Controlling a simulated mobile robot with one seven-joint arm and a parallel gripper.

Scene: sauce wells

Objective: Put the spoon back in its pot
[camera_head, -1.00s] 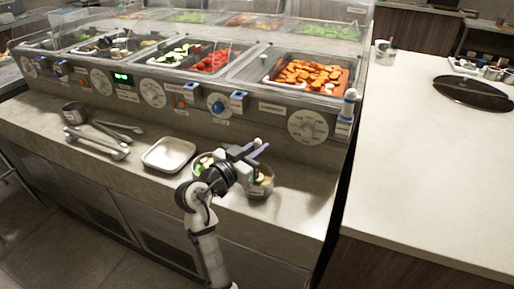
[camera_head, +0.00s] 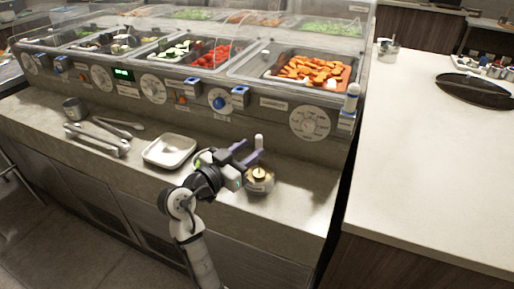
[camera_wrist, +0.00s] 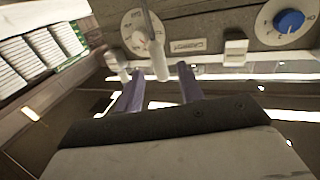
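The spoon (camera_head: 259,141) shows in the head view as a white handle end standing above a small round pot (camera_head: 260,186) on the counter. In the wrist view the spoon (camera_wrist: 157,55) is a thin grey shaft with a white end. Its bowl is hidden, apparently down in the pot. My gripper (camera_head: 250,151) has its purple fingers spread beside the handle, left of and above the pot. In the wrist view the white end lies in line with the gap between the fingertips, seemingly just beyond them, with no visible contact.
An empty metal tray (camera_head: 169,150) sits left of my gripper. Tongs (camera_head: 98,140) and a metal cup (camera_head: 74,107) are farther left. The food-well front with dials (camera_head: 310,123) rises behind. The white counter (camera_head: 430,160) at right is mostly clear.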

